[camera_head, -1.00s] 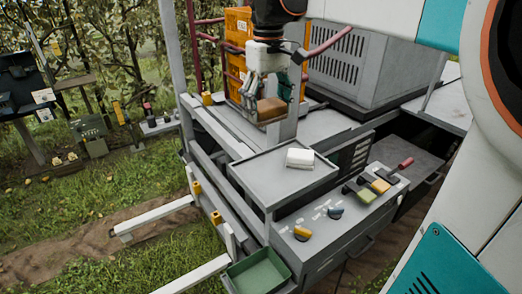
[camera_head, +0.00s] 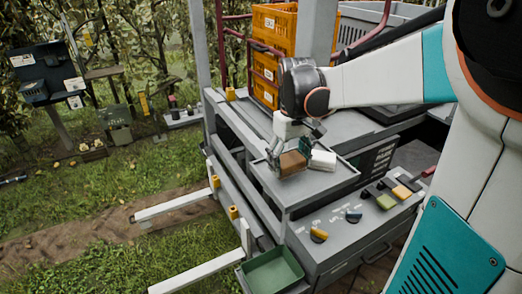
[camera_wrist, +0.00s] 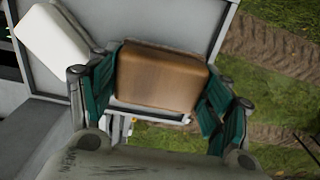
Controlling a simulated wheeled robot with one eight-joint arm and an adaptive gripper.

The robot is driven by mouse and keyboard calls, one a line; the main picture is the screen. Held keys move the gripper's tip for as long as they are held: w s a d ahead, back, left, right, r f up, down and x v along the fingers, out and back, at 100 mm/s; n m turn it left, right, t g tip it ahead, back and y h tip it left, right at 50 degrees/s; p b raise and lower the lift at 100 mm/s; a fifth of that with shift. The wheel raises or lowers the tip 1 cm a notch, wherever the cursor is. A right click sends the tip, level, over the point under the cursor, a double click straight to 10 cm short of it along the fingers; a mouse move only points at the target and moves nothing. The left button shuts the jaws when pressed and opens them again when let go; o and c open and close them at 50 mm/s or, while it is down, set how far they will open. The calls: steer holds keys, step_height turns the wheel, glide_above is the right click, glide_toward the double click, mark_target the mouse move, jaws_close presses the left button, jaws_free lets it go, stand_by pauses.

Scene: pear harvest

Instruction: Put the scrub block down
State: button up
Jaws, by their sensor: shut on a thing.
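The scrub block (camera_head: 293,163) is a brown block with rounded edges. It also shows large in the wrist view (camera_wrist: 160,78), between two green-padded fingers. My gripper (camera_head: 289,155) is shut on it, one finger on each side. It holds the block at the left part of the grey tray (camera_head: 320,187) on the cart. Whether the block's underside touches the tray cannot be told. A white block (camera_head: 323,160) lies on the tray just right of the scrub block; it shows at the upper left in the wrist view (camera_wrist: 50,42).
A panel with knobs and small coloured blocks (camera_head: 386,201) lies in front and right of the tray. A green bin (camera_head: 272,268) hangs at the cart's front. Orange crates (camera_head: 275,25) stand behind. The front of the tray is bare.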

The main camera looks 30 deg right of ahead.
mark_target(288, 170)
steer(key=shift+f, duration=1.7)
steer(key=shift+f, duration=0.2)
steer(key=o, duration=0.9)
steer(key=shift+o, duration=0.2)
steer(key=shift+r, duration=0.1)
step_height(288, 170, up, 12)
steer(key=shift+r+b, duration=0.1)
steer(key=shift+b, duration=0.25)
